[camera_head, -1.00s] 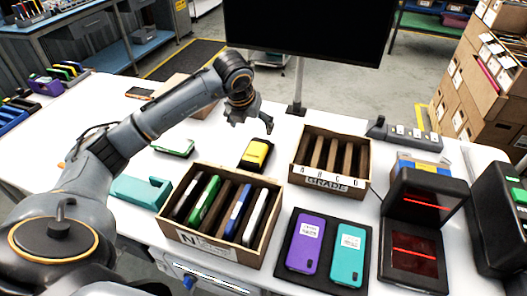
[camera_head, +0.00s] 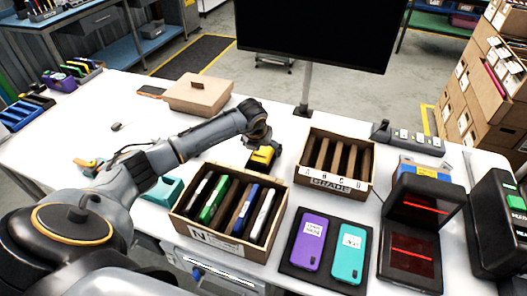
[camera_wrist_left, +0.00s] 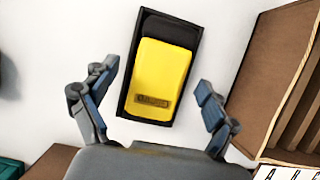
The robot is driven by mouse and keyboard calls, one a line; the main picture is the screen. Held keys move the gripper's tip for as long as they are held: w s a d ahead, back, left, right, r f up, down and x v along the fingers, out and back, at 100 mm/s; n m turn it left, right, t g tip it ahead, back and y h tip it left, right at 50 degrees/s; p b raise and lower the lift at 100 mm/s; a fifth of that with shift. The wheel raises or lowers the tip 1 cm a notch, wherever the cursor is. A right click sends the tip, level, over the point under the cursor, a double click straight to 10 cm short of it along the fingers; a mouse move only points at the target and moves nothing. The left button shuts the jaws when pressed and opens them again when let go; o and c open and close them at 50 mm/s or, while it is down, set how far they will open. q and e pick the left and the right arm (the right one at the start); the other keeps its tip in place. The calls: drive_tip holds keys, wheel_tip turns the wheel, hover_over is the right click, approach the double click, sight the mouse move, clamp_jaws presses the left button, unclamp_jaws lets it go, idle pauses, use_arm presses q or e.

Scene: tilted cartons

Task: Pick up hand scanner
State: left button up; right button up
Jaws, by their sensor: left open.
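A yellow device with a black end, which looks like the hand scanner (camera_head: 259,160), lies in a shallow black tray on the white table. The left wrist view shows this scanner (camera_wrist_left: 161,75) whole, with a small dark label near its lower end. My left gripper (camera_head: 265,146) is over it and partly hides it in the head view. In the left wrist view my left gripper (camera_wrist_left: 157,80) is open, with one finger on each side of the scanner and nothing held. Whether the fingers touch the tray cannot be told. My right gripper is not in view.
A wooden crate of upright devices (camera_head: 200,236) stands in front of the scanner, and a slotted grade box (camera_head: 337,184) stands to its right. A purple phone (camera_head: 311,240) and a teal one lie on a dark mat. A lidded cardboard box (camera_head: 198,97) stands behind my arm.

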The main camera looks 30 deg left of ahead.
use_arm(q)
drive_tip(key=c, duration=1.1)
drive_tip(key=shift+r, duration=0.15)
